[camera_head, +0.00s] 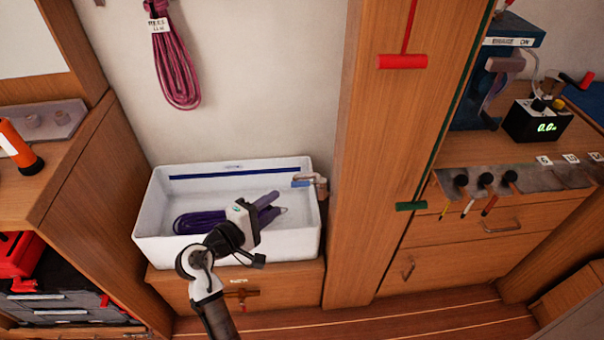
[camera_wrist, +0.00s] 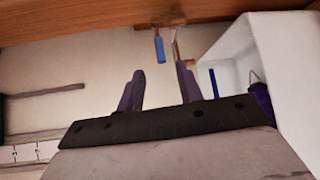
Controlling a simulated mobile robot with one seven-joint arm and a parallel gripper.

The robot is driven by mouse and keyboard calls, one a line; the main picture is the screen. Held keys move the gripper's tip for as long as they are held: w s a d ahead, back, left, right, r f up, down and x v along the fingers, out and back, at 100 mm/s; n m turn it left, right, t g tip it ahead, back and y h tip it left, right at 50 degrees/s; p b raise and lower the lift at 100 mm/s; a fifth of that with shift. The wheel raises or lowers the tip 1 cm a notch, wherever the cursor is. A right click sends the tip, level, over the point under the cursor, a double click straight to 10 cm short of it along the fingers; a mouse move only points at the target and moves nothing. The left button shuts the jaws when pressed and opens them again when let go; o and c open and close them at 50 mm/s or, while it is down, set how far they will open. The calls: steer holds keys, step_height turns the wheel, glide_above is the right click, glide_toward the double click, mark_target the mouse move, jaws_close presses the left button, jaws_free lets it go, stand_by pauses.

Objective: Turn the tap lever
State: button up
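A tap with a blue lever (camera_head: 301,183) sits at the right end of a white tub, close to the wooden post. In the wrist view the blue lever (camera_wrist: 160,47) hangs from a brown tap body (camera_wrist: 160,21), beyond my fingertips. My gripper (camera_head: 278,205) is over the tub, below and left of the lever in the head view. In the wrist view my gripper (camera_wrist: 158,75) has its two purple fingers apart, with nothing between them. The lever is apart from both fingers.
The white tub (camera_head: 145,213) holds a coiled purple line (camera_head: 197,222); its wall is close on the right in the wrist view. The wooden post (camera_head: 352,230) stands right of the tap. A brown valve handle (camera_head: 243,293) is on the front below the tub.

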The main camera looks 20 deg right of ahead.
mark_target(298, 186)
steer(key=p+x, duration=0.2)
steer(key=x, duration=1)
steer(key=shift+w+d, duration=0.3)
steer(key=shift+w, duration=0.05)
steer(key=shift+c, duration=0.2)
jaws_close()
